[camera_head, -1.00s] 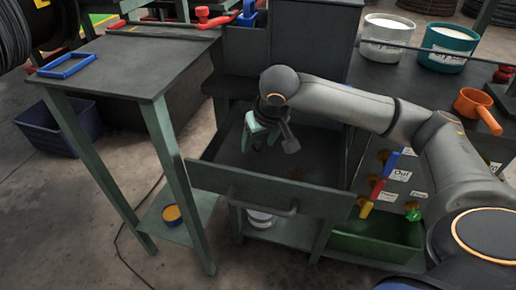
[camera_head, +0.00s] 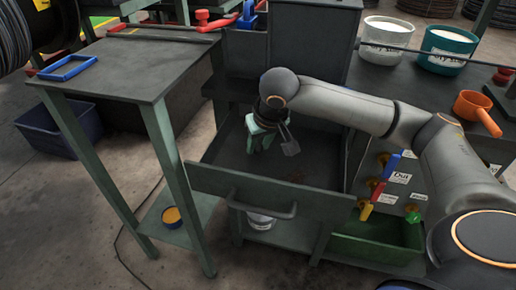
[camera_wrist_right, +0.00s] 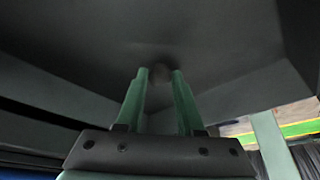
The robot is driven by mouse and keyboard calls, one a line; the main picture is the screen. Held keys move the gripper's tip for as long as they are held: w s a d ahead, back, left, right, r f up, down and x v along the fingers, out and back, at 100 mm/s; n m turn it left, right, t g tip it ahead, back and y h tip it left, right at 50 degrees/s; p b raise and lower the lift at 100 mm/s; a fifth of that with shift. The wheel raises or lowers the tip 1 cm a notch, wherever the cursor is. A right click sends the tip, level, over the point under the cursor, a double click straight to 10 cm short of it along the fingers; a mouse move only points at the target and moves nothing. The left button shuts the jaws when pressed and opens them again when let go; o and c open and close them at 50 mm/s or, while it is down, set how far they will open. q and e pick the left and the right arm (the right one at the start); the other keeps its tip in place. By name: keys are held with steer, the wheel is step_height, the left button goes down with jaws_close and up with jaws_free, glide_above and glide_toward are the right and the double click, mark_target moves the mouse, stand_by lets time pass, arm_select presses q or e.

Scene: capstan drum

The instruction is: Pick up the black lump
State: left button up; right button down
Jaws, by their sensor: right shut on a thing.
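My right gripper (camera_head: 258,142) is down inside the open drawer, with its pale green fingers pointing at the drawer floor. In the right wrist view its two fingers (camera_wrist_right: 160,75) stand a little apart, shut on a small dark lump (camera_wrist_right: 161,70) at their tips. The lump is blurred and dark, so its outline is hard to make out. In the head view the fingers hide it. My left gripper is not in view.
The open drawer (camera_head: 245,188) has raised walls around my gripper and a brownish stain on its floor. A side table (camera_head: 130,62) stands left with a blue frame (camera_head: 68,67). Coloured valve handles (camera_head: 378,190) and an orange ladle (camera_head: 475,108) are at right.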

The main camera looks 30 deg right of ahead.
steer(key=shift+r, duration=0.7)
steer(key=s+d+r+p, duration=0.2)
steer(key=s+d+r, duration=0.7)
steer(key=s+r, duration=0.1)
steer(key=shift+p+v, duration=0.3)
steer(key=shift+v, duration=0.55)
